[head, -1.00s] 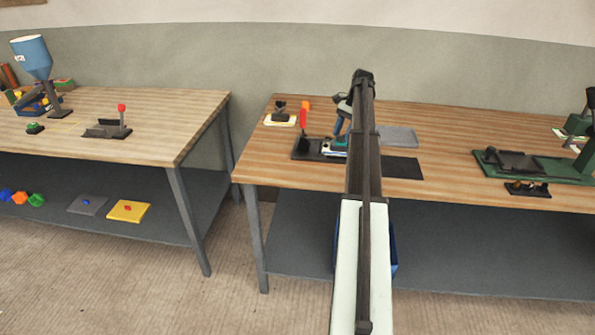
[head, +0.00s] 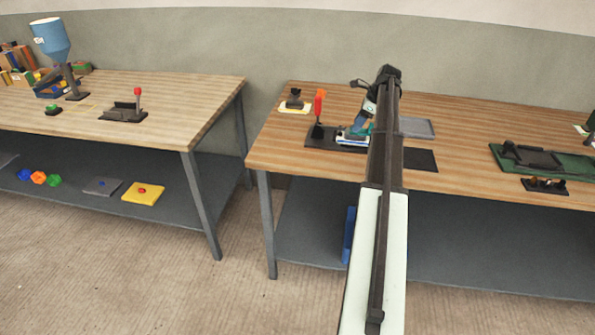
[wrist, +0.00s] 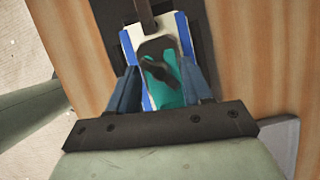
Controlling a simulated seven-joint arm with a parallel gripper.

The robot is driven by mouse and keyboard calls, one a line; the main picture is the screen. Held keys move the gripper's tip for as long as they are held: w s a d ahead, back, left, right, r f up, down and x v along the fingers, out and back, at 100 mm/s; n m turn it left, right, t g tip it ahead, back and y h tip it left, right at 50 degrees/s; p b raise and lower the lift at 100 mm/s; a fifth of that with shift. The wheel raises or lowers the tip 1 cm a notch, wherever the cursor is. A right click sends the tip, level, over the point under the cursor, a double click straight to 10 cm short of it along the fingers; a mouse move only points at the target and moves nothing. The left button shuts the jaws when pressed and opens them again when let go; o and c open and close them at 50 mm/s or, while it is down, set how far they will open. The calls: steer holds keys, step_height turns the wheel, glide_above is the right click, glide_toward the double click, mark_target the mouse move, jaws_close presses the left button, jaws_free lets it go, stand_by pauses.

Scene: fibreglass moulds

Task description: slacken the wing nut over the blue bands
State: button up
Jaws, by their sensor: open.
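In the wrist view a dark wing nut (wrist: 159,68) sits on a dark plate over a teal part (wrist: 166,95). Blue bands (wrist: 184,34) run along both sides of a white piece (wrist: 169,21) beneath it. My gripper (wrist: 163,87) is open, with one blue-grey finger on each side of the wing nut and a gap to it. In the head view my gripper (head: 367,113) is over the dark base (head: 318,139) with the red handle (head: 319,104). My arm hides part of this fixture, and the wing nut cannot be made out there.
A grey plate (head: 417,127) and a dark mat (head: 421,159) lie right of my arm on the wooden bench (head: 460,165). A green fixture (head: 550,160) stands further right. A small dark item on a pale pad (head: 294,108) is at the back left.

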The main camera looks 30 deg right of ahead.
steer(key=m, duration=0.2)
steer(key=m+h, duration=0.1)
steer(key=m, duration=0.1)
steer(key=m+t+h, duration=0.1)
steer(key=m, duration=0.1)
steer(key=shift+s+a, duration=0.15)
steer(key=shift+a, duration=0.1)
steer(key=m+h, duration=0.2)
steer(key=m, duration=0.3)
steer(key=shift+a+m, duration=0.1)
steer(key=shift+m, duration=0.3)
steer(key=v, duration=1.3)
steer(key=shift+w+a+f+n+g+h, duration=0.1)
steer(key=shift+a+f+n+g+h, duration=0.35)
steer(key=shift+a+f+n, duration=3.45)
steer(key=shift+w+a+f+n+g+h, duration=0.1)
steer(key=shift+a+f+n+g, duration=0.65)
steer(key=shift+a+f+n, duration=3.15)
steer(key=shift+w+a+f+n+g+h, duration=0.2)
steer(key=shift+a+f+n+g, duration=0.8)
steer(key=shift+a, duration=5.45)
steer(key=shift+s+f+n+t, duration=0.15)
steer(key=shift+f+n+t, duration=0.15)
steer(key=shift+n+t, duration=0.1)
